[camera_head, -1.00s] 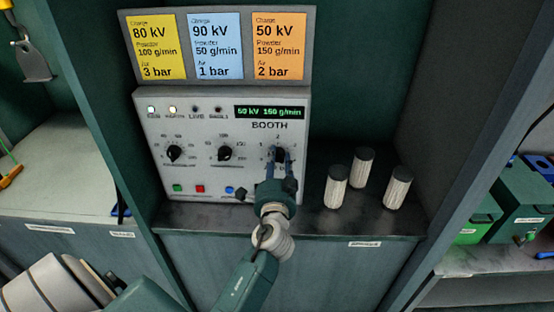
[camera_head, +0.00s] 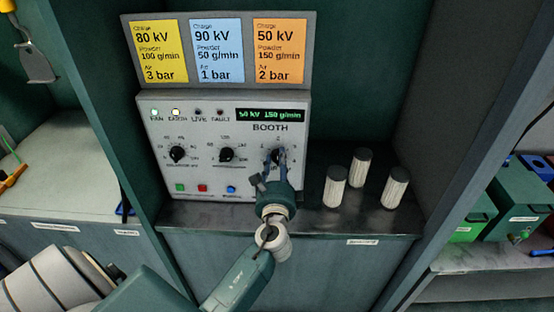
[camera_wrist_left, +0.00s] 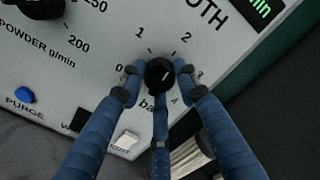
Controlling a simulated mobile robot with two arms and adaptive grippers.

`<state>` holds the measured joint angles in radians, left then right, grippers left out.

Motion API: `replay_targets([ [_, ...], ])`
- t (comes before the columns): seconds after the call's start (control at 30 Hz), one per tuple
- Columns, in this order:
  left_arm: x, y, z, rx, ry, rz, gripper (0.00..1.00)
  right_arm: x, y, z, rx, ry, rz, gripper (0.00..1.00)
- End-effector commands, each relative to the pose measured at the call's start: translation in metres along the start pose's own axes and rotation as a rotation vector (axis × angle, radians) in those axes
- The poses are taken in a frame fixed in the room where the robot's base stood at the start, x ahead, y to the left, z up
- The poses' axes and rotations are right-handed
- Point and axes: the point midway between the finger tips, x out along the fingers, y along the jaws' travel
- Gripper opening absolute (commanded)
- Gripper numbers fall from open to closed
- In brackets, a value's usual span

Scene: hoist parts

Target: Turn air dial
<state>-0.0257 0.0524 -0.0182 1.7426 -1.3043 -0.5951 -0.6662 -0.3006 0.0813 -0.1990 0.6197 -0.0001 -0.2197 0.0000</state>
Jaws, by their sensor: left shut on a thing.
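The air dial is a small black knob at the right end of the dial row on the grey booth panel (camera_head: 150,120). In the left wrist view the dial (camera_wrist_left: 158,71) sits among the blue fingers, with a scale from 0 up through 1 and 2 and "ba" lettering below. A short white mark shows on its face; I cannot read its value exactly. My left gripper (camera_head: 278,160) is shut on the air dial, its fingers partly hiding the scale; it also shows in the left wrist view (camera_wrist_left: 158,80). My right gripper is not in view.
The charge dial (camera_head: 177,153) and powder dial (camera_head: 227,154) stand left of it. The display (camera_head: 271,115) reads 50 kV 150 g/min. The orange card (camera_head: 277,50) reads 50 kV, 150 g/min, 2 bar. Pale black-topped cylinders (camera_head: 335,187) stand on the shelf to the right.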

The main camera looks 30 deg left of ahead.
Motion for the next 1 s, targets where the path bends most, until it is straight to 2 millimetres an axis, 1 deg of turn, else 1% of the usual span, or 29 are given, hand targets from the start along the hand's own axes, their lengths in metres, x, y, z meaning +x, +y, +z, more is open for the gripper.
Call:
replay_targets([
  [0.03, 0.0004, -0.0073, -0.0024, 0.02, 0.008, -0.013, 0.05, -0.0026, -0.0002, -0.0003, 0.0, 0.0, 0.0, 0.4],
  [0.3, 0.0001, -0.0051, -0.0031, 0.1, 0.008, -0.011, 0.05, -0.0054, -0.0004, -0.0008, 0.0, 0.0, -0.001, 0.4],
  [0.8, -0.0006, -0.0024, -0.0048, 0.113, 0.011, -0.008, 0.05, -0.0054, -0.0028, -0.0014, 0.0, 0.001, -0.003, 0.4],
  [0.83, -0.0007, -0.0023, -0.0049, 0.113, 0.011, -0.007, 0.37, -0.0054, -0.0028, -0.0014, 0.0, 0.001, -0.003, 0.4],
  [0.9, -0.0007, -0.0018, -0.0046, 0.113, 0.01, -0.006, 0.51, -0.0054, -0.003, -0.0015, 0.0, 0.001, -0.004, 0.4],
  [1.0, -0.0006, -0.0009, -0.0036, 0.114, 0.008, -0.004, 0.51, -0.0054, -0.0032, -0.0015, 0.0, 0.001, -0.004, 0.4],
])
